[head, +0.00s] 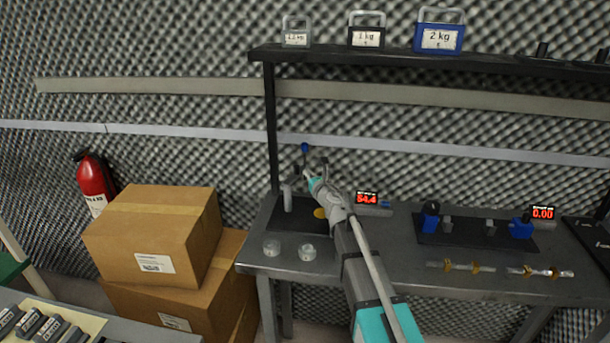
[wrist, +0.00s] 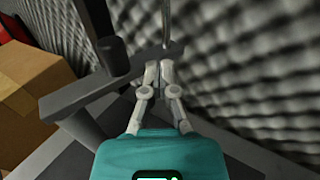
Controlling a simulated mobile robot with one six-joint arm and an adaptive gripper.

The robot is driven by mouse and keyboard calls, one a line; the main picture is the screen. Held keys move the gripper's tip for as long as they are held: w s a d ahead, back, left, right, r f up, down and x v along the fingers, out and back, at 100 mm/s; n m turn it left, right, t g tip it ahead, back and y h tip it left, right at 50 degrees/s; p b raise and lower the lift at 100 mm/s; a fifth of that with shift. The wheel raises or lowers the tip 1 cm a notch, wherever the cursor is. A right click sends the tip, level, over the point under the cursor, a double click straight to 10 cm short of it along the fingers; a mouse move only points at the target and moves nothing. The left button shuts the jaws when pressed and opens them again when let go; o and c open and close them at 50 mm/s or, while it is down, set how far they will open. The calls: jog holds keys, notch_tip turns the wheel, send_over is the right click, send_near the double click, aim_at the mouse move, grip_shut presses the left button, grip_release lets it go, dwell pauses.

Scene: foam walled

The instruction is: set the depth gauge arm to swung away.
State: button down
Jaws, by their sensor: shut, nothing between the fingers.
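The depth gauge stands at the left end of the bench, with a blue-topped upright rod (head: 305,148) behind my gripper. In the wrist view a dark flat bar (wrist: 92,92), which looks like the gauge arm, runs past a short dark post (wrist: 112,55) to a thin upright rod (wrist: 166,22). My gripper (head: 311,178) is shut and empty. In the wrist view its fingertips (wrist: 160,67) are together close against the bar's far end, near the rod; I cannot tell whether they touch. My arm hides part of the gauge in the head view.
A red readout (head: 367,198) stands right of my arm. Two small clear dishes (head: 272,248) sit at the bench's front left. A blue-ended fixture (head: 475,235) is on the right. Weights (head: 438,39) line the shelf above. Cardboard boxes (head: 155,230) stand left of the bench.

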jog(key=shift+a, duration=0.1)
jog(key=shift+s, duration=0.1)
jog(key=s+d, duration=0.2)
jog(key=d, duration=0.4)
jog(key=s+d, duration=0.3)
jog(key=d, duration=0.4)
jog(key=shift+s, duration=0.35)
